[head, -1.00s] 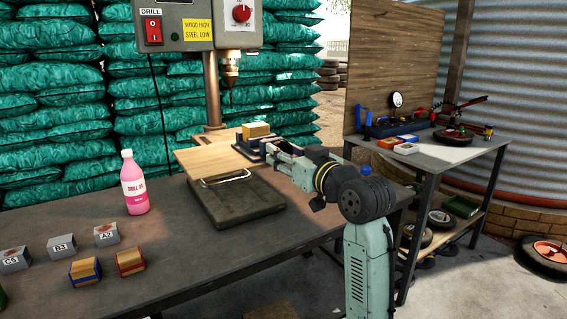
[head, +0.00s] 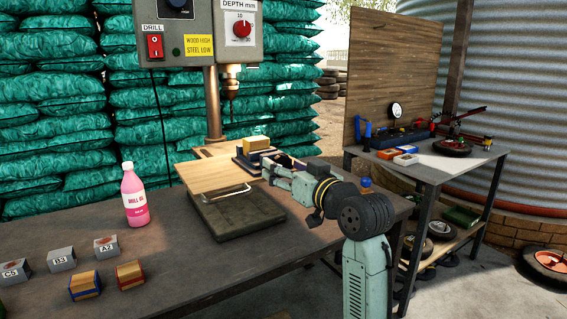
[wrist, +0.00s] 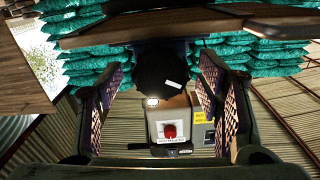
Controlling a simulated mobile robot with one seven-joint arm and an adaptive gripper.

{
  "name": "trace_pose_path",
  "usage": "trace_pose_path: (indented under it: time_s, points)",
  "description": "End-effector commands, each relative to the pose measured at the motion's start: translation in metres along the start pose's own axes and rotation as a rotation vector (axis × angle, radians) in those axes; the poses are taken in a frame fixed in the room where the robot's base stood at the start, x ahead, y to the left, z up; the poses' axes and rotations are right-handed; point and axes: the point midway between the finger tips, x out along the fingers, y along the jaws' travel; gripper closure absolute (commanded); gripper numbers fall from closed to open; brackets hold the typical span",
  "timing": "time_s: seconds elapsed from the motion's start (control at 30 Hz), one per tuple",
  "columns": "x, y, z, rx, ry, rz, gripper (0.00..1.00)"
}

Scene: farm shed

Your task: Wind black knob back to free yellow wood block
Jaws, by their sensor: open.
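The black knob (wrist: 163,74) is a dark round shape in the wrist view, between the two fingers of my gripper (wrist: 160,98). Gaps show between the knob and both finger pads, so the gripper is open around or just in front of it; the exact depth is hard to tell. In the head view, my gripper (head: 270,169) is at the vise's right side and hides the knob. I cannot make out the yellow block in the wrist view.
The drill press box (head: 196,30) stands above the board (head: 215,176). A pink oil bottle (head: 134,196), labelled grey blocks (head: 61,258) and two coloured wood blocks (head: 130,275) stand at left on the bench. A second bench (head: 437,168) with tools is at right.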

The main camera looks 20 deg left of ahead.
Motion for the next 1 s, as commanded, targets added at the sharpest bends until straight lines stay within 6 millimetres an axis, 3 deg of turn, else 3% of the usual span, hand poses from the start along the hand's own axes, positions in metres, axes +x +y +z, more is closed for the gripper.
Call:
trace_pose_path:
  time_s: [0.07,1.0]
  points:
    - [0.0006,-0.0016,-0.0086,0.107,-0.002,-0.001,0.40]
    - [0.0000,-0.0018,-0.0083,1.214,-0.003,0.001,0.40]
